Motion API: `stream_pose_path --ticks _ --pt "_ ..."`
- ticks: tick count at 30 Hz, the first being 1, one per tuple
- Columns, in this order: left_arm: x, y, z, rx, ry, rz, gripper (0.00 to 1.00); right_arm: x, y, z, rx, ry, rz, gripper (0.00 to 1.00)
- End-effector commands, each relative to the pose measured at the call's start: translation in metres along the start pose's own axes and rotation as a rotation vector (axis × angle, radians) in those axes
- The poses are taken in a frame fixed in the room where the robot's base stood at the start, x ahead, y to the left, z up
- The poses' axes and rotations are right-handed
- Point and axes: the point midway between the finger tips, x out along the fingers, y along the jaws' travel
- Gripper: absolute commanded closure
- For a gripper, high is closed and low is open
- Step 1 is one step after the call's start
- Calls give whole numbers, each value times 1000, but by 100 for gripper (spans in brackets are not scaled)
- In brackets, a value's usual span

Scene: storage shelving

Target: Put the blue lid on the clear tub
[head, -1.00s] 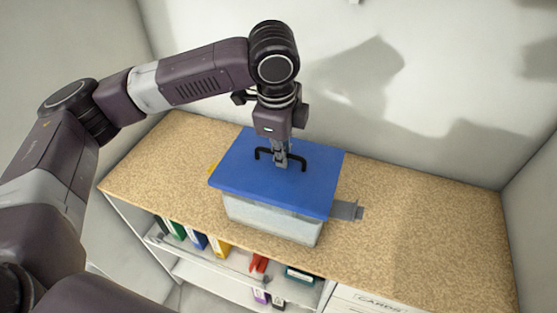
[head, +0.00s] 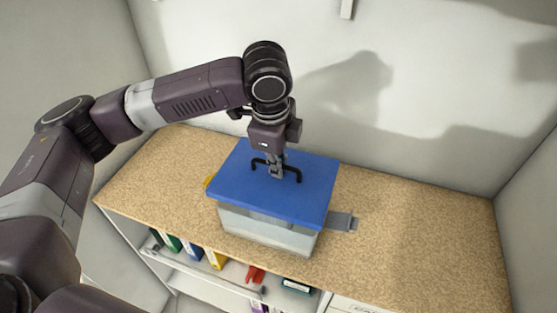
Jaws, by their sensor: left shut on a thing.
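The blue lid (head: 302,203) is a flat rectangle with a black handle on top. My left gripper (head: 276,172) points down and is shut on the handle at the middle of the lid. The clear tub (head: 268,232) stands on the counter directly under the lid, and its front wall shows below the lid's front edge. The lid covers the tub's opening from this view. I cannot tell whether the lid touches the rim all round. My right gripper is not in view.
The speckled counter (head: 420,240) has free room to the right and left of the tub. A grey flat object (head: 341,221) sticks out at the tub's right, and a small yellow thing (head: 208,181) shows at its left. Binders (head: 217,259) stand on shelves below. Walls close the back and sides.

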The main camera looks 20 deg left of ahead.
Motion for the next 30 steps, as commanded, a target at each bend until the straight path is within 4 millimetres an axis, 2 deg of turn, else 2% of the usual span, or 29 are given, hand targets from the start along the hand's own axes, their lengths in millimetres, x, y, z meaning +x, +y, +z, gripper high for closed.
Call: stream_pose_path --ticks 12,30 --pt "25 6 0 0 0 1 100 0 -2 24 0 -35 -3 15" --pt "57 12 0 -1 0 0 100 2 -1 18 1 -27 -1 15"
